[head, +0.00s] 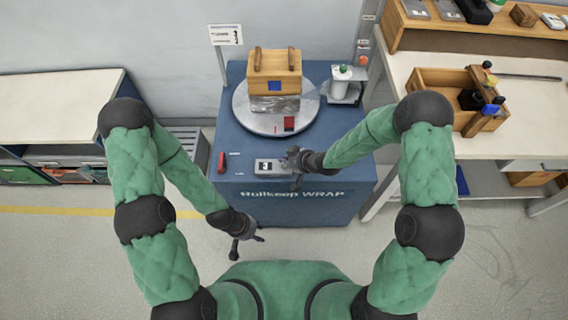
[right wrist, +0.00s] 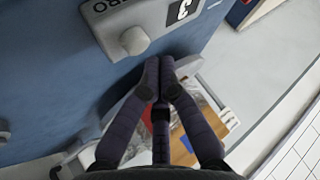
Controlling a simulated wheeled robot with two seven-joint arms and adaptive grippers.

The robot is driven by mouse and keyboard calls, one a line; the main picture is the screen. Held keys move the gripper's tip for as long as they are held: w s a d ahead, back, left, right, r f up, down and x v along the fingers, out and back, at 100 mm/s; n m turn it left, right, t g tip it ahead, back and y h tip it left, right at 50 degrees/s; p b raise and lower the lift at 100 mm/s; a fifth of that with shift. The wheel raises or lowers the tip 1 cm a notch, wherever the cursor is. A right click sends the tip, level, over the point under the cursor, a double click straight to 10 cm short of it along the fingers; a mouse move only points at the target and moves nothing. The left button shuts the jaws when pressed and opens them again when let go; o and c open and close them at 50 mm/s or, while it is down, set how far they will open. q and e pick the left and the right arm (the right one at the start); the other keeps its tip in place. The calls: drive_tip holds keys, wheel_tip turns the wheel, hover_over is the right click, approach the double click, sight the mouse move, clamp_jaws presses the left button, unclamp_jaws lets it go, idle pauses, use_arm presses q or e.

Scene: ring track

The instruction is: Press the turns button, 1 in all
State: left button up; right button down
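A grey control box (head: 270,167) with a small display sits on the front of the blue wrapping machine's top. In the right wrist view the control box (right wrist: 165,14) shows the digit 3 and a round grey button (right wrist: 134,40). My right gripper (head: 294,168) is at the right end of the box and hides part of it. In the right wrist view its fingertips (right wrist: 158,62) are together, with nothing between them, just beside the button; contact cannot be told. My left gripper (head: 246,246) hangs low in front of the machine, fingers apart and empty.
The blue machine (head: 340,185) carries a round turntable (head: 246,112) with a wooden box (head: 274,70) on it. A red-handled item (head: 221,162) lies left of the control box. A bench (head: 520,150) with a wooden tray stands right; a low cabinet (head: 60,100) stands left.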

sight(286, 165)
drive_tip(key=shift+f, duration=0.2)
idle(0.6)
drive_tip(key=shift+f, duration=0.25)
drive_tip(key=shift+f+b, duration=0.5)
drive_tip(key=shift+b, duration=0.1)
idle(0.7)
drive_tip(key=shift+r, duration=0.15)
drive_tip(key=shift+r+p, duration=0.75)
drive_tip(key=shift+r, duration=0.05)
wheel_tip(286, 165, up, 5)
drive_tip(key=p, duration=0.4)
idle(0.4)
